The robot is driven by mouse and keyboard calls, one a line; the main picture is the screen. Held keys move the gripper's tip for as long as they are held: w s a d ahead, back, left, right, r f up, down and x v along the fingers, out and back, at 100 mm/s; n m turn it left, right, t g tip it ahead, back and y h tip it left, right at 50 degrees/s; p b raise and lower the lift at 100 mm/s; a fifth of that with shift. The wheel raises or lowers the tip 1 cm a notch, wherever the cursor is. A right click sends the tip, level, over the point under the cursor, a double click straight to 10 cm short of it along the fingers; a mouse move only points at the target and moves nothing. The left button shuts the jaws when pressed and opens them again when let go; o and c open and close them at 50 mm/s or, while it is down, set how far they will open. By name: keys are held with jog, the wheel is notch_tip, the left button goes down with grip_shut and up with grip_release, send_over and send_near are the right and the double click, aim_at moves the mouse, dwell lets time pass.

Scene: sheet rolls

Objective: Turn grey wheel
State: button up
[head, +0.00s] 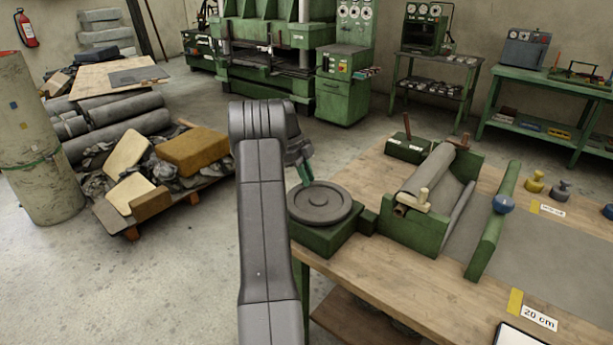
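The grey wheel (330,209) is a flat round disc with a raised centre. It lies level on a green block (328,241) at the near left corner of the wooden bench. My gripper (304,178) is small in the head view, its green fingers pointing down at the wheel's far left edge. I cannot tell whether the fingers touch the wheel or hover above it, nor whether they are open. My grey arm partly hides the area left of the wheel.
Right of the wheel, a green cradle (403,237) holds a grey sheet roll (427,172). Yellow and grey-green weights stand further right. A pallet of scrap lies left of my arm.

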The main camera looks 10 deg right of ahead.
jog(key=o, duration=0.4)
jog(key=shift+r, duration=0.1)
jog(key=v, duration=1.3)
jog(key=shift+r+p, duration=0.3)
jog(key=shift+p, duration=0.05)
jog(key=shift+w, duration=0.1)
